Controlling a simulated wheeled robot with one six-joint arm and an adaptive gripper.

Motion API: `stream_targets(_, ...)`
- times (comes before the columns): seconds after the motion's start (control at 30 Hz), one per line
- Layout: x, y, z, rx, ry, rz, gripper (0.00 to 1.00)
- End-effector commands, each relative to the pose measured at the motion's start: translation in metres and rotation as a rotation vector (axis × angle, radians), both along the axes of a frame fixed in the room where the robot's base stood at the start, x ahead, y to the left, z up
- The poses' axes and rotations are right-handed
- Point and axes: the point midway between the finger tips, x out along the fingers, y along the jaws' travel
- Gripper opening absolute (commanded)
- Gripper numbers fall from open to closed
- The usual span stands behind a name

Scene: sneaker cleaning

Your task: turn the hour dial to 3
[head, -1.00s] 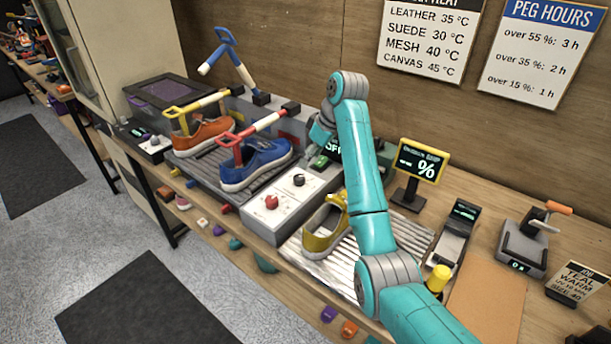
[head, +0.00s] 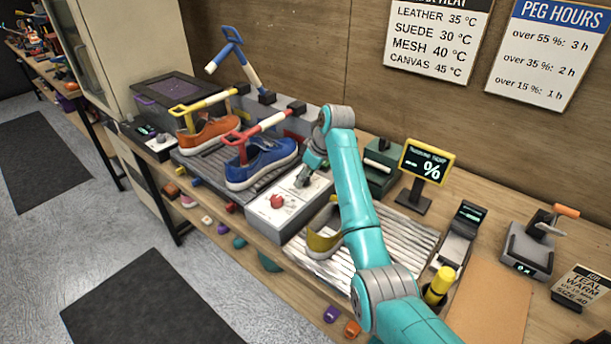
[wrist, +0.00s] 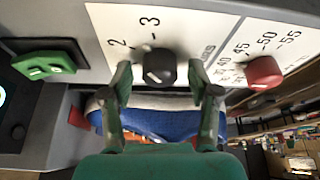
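The black hour dial (wrist: 159,66) sits on the white face of the control box (head: 265,219), with the printed numbers 2 and 3 beside it in the wrist view. A pale mark shows on the dial, but I cannot tell which number it points to. My gripper (wrist: 165,90) is open, its two fingers apart on either side of the dial's near edge, and I see no clear contact. In the head view my gripper (head: 303,180) is low over the box and hides the black dial.
A red dial (wrist: 263,72) with a scale including 45, 50 and 55 is close to the right finger in the wrist view. A blue sneaker (head: 262,165) stands left of the box. A ridged tray (head: 405,240) is to the right.

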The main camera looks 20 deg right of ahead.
Motion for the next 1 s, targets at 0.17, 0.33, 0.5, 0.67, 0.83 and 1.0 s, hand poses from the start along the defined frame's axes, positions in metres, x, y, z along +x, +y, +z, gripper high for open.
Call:
stream_targets(0.17, -0.0001, -0.0002, 0.0001, 0.0, 0.0, 0.0, 0.14)
stream_targets(0.33, -0.0001, -0.0001, 0.0001, 0.0, 0.0, -0.003, 0.02)
stream_targets(0.5, -0.0006, 0.0007, 0.0001, -0.002, 0.0, -0.087, 0.02)
stream_targets(0.67, -0.0012, 0.0011, -0.0004, -0.001, 0.0, -0.244, 0.02)
stream_targets(0.83, -0.0012, 0.0019, 0.0001, -0.001, 0.0, -0.369, 0.02)
stream_targets(1.0, -0.0013, 0.0011, 0.0001, 0.0, 0.0, -0.416, 0.02)
